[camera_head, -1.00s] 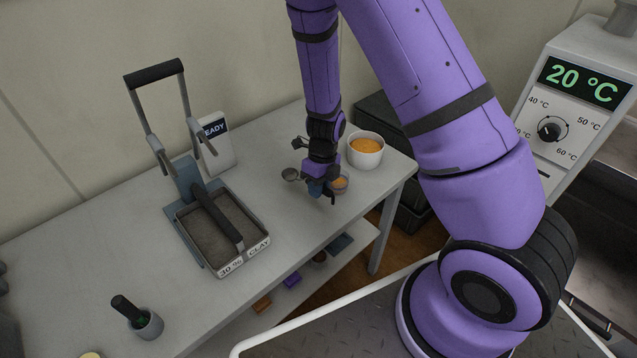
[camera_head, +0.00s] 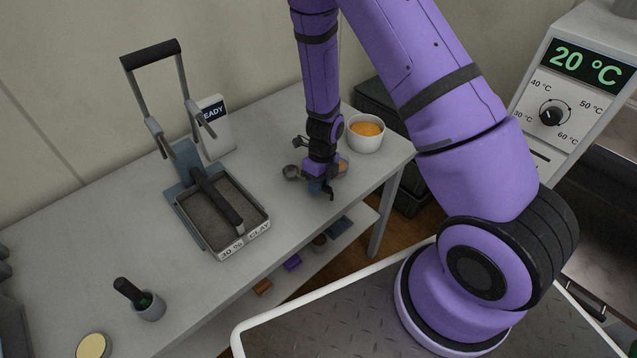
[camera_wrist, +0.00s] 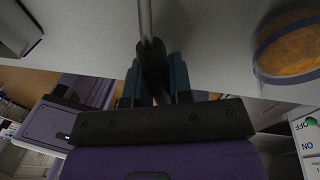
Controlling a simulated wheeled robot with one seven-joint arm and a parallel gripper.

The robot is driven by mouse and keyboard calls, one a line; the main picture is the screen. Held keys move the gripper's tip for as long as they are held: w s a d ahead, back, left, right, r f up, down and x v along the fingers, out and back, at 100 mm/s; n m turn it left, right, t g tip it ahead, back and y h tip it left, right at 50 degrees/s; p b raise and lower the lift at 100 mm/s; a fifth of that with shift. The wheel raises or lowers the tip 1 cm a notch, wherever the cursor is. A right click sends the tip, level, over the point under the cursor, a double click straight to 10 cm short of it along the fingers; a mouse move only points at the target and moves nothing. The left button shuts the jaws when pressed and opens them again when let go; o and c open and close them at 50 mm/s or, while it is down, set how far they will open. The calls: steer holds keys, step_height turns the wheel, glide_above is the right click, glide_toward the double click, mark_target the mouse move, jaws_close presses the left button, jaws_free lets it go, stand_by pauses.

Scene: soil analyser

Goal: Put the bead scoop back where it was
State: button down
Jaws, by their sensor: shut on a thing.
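My gripper (camera_head: 322,187) is at the right part of the table, low over its top. In the wrist view its blue fingers (camera_wrist: 153,85) are shut on the dark handle of the bead scoop (camera_wrist: 146,25), whose thin metal shaft runs up out of the picture. In the head view the scoop's round metal bowl (camera_head: 291,172) shows just left of the gripper, close to the table top. I cannot tell whether the bowl touches the table.
A white bowl of orange beads (camera_head: 366,134) stands behind the gripper on the right. A press with a soil tray (camera_head: 222,250) stands left, before a white display box (camera_head: 216,128). A grey holder with a dark-handled tool (camera_head: 150,305) is front left. Table (camera_head: 90,235) between is clear.

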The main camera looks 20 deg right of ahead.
steer(key=shift+f, duration=0.65)
steer(key=c, duration=0.9)
jaws_free()
steer(key=shift+c, duration=0.2)
steer(key=shift+r, duration=0.1)
steer(key=s+d+r+n+t+y, duration=0.15)
steer(key=r+n, duration=0.65)
steer(key=r, duration=0.9)
steer(key=s+r+n+t, duration=0.1)
steer(key=s+r+n, duration=0.4)
steer(key=r, duration=1.3)
steer(key=s+d+r+n+t+h, duration=0.3)
steer(key=s+d+r+n+t, duration=0.1)
steer(key=s+r+n, duration=0.9)
steer(key=s+n, duration=0.2)
steer(key=n, duration=0.2)
steer(key=shift+n, duration=0.4)
